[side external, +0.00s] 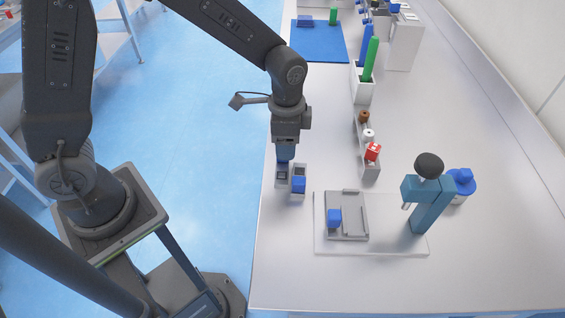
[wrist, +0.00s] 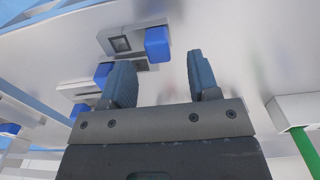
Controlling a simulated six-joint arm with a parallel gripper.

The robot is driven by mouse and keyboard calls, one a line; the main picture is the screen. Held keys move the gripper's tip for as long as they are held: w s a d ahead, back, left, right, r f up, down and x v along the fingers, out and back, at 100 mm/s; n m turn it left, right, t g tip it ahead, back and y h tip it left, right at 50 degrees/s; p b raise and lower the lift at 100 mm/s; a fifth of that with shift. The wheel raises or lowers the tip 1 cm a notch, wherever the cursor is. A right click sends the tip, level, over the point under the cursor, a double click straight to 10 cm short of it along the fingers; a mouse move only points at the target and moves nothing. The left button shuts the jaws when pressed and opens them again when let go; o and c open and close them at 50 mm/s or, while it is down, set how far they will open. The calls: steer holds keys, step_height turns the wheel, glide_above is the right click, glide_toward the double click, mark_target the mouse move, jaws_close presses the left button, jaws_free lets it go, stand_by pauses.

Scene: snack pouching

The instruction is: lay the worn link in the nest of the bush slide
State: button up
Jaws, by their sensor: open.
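My gripper (side external: 284,160) points down over a pair of small grey links at the table's left edge. In the wrist view its two fingers (wrist: 162,78) stand apart with nothing held between them. One link (side external: 281,176) lies directly below the fingers; the other link (side external: 298,170), with a blue block, lies just to its right. The wrist view shows a grey link with a dark square window (wrist: 120,44) and a blue block; another is partly hidden by the left finger. I cannot tell which is worn. The bush slide (side external: 349,222), grey with a blue block at its left, sits on a white plate.
A blue press with a black knob (side external: 429,163) stands on the plate (side external: 390,246), right of the slide. A grey rack (side external: 369,168) with small parts, and a white holder (side external: 362,88) with blue and green rods, stand behind. The front table is clear.

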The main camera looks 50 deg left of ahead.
mark_target(282, 167)
step_height(282, 167, down, 3)
steer(key=shift+f, duration=0.2)
jaws_close()
stand_by(0.5)
